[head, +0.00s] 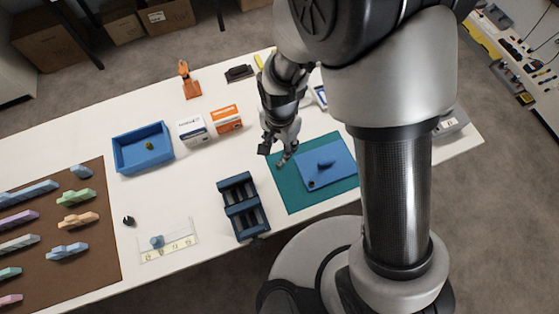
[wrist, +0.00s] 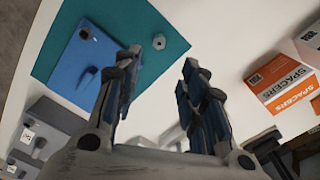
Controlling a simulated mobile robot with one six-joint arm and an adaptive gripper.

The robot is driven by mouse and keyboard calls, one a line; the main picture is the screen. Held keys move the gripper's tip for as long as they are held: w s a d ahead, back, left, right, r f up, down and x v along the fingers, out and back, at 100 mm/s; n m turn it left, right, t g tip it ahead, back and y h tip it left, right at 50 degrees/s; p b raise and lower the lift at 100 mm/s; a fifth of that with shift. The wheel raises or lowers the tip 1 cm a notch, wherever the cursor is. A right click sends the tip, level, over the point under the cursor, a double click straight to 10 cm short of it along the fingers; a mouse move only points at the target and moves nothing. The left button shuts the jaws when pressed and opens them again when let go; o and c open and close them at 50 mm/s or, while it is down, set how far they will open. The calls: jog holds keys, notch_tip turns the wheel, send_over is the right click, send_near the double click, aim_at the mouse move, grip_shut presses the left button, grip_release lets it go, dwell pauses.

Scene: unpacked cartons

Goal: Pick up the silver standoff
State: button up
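The silver standoff (wrist: 158,42) is a small hexagonal piece on the teal mat (wrist: 172,18), near a corner of the mat in the wrist view. My gripper (wrist: 162,62) is open, its two dark jointed fingers spread wide with nothing between them. The standoff shows just beyond the fingertips, closer to the left finger. In the head view my gripper (head: 274,153) hangs over the left corner of the teal mat (head: 290,195). There the fingers partly cover that corner, and I cannot clearly make out the standoff.
A blue plate (head: 336,172) with a raised part lies on the mat. A dark blue rack (head: 243,207) stands left of the mat. An orange-white spacers box (head: 227,119), a white box (head: 192,131) and a blue bin (head: 143,149) stand further left. White table is clear between them.

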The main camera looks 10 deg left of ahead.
aim_at(280, 162)
notch_tip(280, 162, down, 4)
jog(key=shift+b, duration=0.5)
jog(key=f, duration=0.1)
jog(key=f+b, duration=0.1)
jog(key=f, duration=0.1)
jog(key=f+b, duration=0.1)
jog(key=f, duration=0.1)
jog(key=shift+s+f, duration=0.15)
jog(key=shift+s, duration=0.2)
jog(key=c, duration=0.9)
jog(key=shift+r, duration=0.2)
